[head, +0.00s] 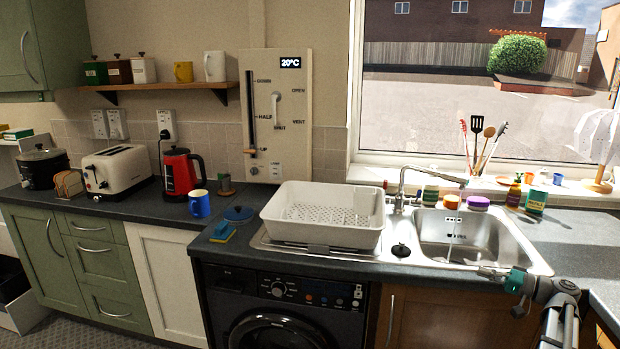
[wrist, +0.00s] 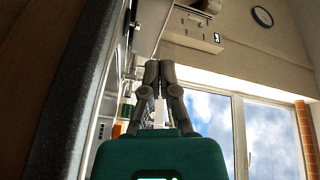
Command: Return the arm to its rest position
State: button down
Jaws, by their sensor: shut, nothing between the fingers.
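My gripper (head: 484,271) is at the lower right of the head view, at the front edge of the worktop by the sink. Its teal body and my grey arm reach in from the bottom right corner. In the wrist view, the two grey fingers of my gripper (wrist: 159,66) are together at the tips. They are shut with nothing between them. The wrist view is tilted, with the dark worktop edge at the left and the window at the right.
The steel sink (head: 520,243) lies just behind my gripper, with a tap (head: 402,185) over it. A white dish rack (head: 325,215) stands left of the sink. A kettle (head: 181,172), toaster (head: 117,170) and blue mug (head: 199,204) stand farther left. Cupboards are below.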

jog(key=s+a+f+n+g+h, duration=0.15)
jog(key=a+f+g, duration=0.35)
jog(key=a, duration=0.6)
jog(key=a+f+g+h, duration=0.25)
jog(key=a+f, duration=0.35)
jog(key=a, duration=0.5)
jog(key=s+a+f+n+g+h, duration=0.2)
jog(key=s+a+f+g+h, duration=0.2)
jog(key=s+a+f+h, duration=0.55)
notch_tip(320, 180, up, 14)
jog(key=s+a+h+p, duration=0.1)
jog(key=s+a+p, duration=0.1)
jog(key=p, duration=1)
jog(key=shift+a+r+p, duration=0.15)
jog(key=shift+r+p, duration=0.05)
jog(key=shift+p, duration=0.2)
jog(key=shift+t, duration=0.25)
